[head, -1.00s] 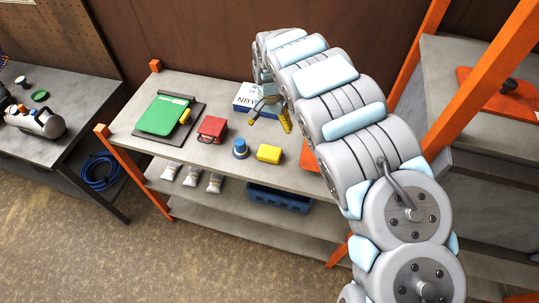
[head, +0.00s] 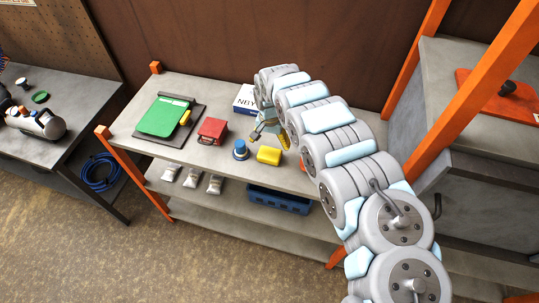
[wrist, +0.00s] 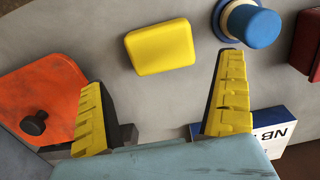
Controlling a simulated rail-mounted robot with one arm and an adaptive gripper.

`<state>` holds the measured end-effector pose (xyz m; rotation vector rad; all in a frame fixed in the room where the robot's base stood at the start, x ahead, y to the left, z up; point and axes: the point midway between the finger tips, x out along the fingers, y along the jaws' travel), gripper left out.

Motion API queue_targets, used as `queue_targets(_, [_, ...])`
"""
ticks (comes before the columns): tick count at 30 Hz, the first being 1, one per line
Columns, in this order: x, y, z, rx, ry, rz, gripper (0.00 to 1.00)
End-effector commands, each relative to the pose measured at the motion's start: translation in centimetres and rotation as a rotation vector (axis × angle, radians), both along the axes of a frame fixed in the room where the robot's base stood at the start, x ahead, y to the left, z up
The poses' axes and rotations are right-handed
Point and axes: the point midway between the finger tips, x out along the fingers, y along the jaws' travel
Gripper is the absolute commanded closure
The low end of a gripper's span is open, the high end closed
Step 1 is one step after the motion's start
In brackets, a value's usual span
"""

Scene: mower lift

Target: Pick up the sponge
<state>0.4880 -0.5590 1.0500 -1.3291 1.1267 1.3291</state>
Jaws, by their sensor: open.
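The yellow sponge (head: 269,155) lies on the grey shelf top, just right of a blue knob-like object. In the wrist view the sponge (wrist: 160,46) sits beyond my fingertips, between their lines and a little towards the right finger. My gripper (wrist: 163,78) is open and empty, its yellow-padded fingers spread wide. In the head view my gripper (head: 268,134) hangs just behind the sponge, partly hidden by my arm. It does not touch the sponge in the wrist view.
The blue knob-like object (wrist: 250,25) stands close to the sponge. A red box (head: 212,130), a green clipboard-like item (head: 165,116) and a white-and-blue box (head: 246,98) are on the same top. An orange board with a black knob (wrist: 45,105) lies on the other side.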

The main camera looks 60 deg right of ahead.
Motion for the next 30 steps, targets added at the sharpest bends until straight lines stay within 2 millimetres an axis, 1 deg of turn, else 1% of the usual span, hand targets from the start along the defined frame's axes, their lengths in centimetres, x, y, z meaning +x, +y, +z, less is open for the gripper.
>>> queue_targets(1, [0.1,0.1,-0.5,0.003,-0.001,0.0,0.0])
queue_targets(6, [0.0,0.1,-1.6,0.003,0.0,0.001,0.0])
queue_targets(10, [0.0,0.1,-2.1,0.001,0.0,0.001,0.0])
queue_targets(17, [0.1,0.1,-2.6,0.0,-0.002,0.001,0.0])
queue_targets(30, [0.2,0.1,-5.2,0.0,-0.001,0.001,0.0])
